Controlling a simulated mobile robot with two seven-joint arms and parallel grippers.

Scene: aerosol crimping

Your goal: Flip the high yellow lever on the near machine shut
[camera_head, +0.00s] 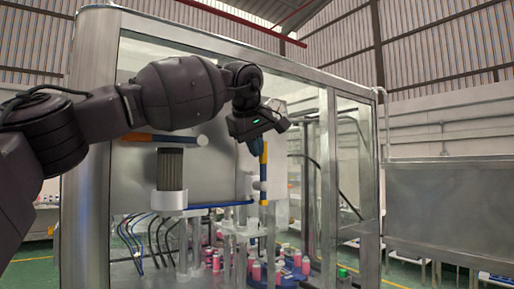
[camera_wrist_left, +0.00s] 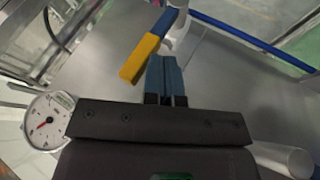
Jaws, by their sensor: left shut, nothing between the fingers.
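A lever with a yellow end (camera_head: 264,152) stands near upright inside the machine frame, at the middle of the head view. In the left wrist view, its yellow end (camera_wrist_left: 139,59) and blue part slant up to a white joint. My left gripper (camera_head: 257,147) is beside the yellow end. Its blue fingers (camera_wrist_left: 165,76) are shut and empty, just right of and below the yellow end in the wrist view; I cannot tell whether they touch it. My right gripper is not in view.
A round dial gauge (camera_wrist_left: 48,120) is at the lower left of the wrist view. A blue pipe (camera_wrist_left: 250,45) runs across the upper right. Metal posts (camera_head: 327,180) frame the machine. Pink bottles (camera_head: 256,271) stand low inside it.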

